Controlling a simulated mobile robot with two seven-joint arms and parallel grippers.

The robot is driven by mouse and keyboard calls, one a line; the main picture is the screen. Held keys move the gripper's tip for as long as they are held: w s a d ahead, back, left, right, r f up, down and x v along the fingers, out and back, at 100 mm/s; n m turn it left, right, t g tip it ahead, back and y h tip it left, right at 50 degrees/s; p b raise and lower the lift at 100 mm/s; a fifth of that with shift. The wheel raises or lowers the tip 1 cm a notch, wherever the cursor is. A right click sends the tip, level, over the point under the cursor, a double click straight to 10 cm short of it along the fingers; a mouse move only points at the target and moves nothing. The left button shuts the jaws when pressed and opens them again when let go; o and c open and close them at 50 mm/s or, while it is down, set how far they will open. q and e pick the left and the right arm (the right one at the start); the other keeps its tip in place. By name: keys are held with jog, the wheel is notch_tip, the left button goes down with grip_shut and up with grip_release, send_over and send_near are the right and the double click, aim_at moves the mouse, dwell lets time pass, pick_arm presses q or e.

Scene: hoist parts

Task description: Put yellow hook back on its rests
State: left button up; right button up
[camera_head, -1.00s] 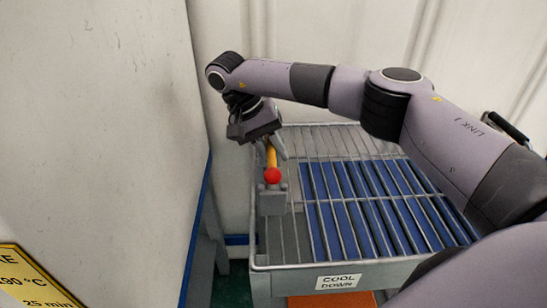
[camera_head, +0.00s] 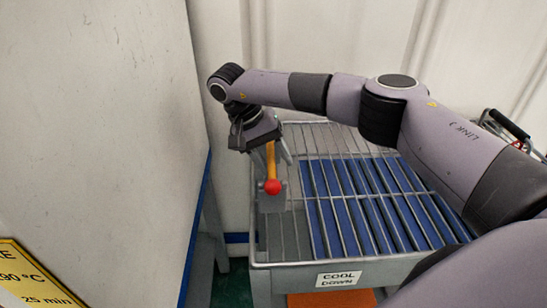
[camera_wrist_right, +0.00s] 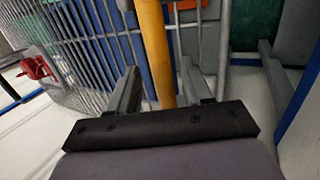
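The yellow hook (camera_head: 271,158) shows in the head view as a yellow bar with a red ball at its near end. The ball lies in front of a grey bracket (camera_head: 272,203) at the left side of the wire rack; whether it touches the bracket I cannot tell. My right gripper (camera_head: 273,154) is at the far part of the bar. In the right wrist view the yellow bar (camera_wrist_right: 155,45) runs between my right gripper's fingers (camera_wrist_right: 160,85), with gaps on both sides, so the gripper looks open around it. The hook's far end is hidden. My left gripper is not in view.
The wire rack cart (camera_head: 300,264) carries a "COOL DOWN" sign (camera_head: 339,279) and shows blue slats. A large pale cabinet wall (camera_head: 100,120) stands close on the left. A red part (camera_wrist_right: 37,67) shows beside the wire grid in the right wrist view.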

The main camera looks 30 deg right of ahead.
jog(key=shift+r, duration=0.25)
jog(key=p+v, duration=0.1)
jog(key=v, duration=1.1)
jog(key=shift+r+p, duration=0.35)
jog(key=shift+r, duration=0.05)
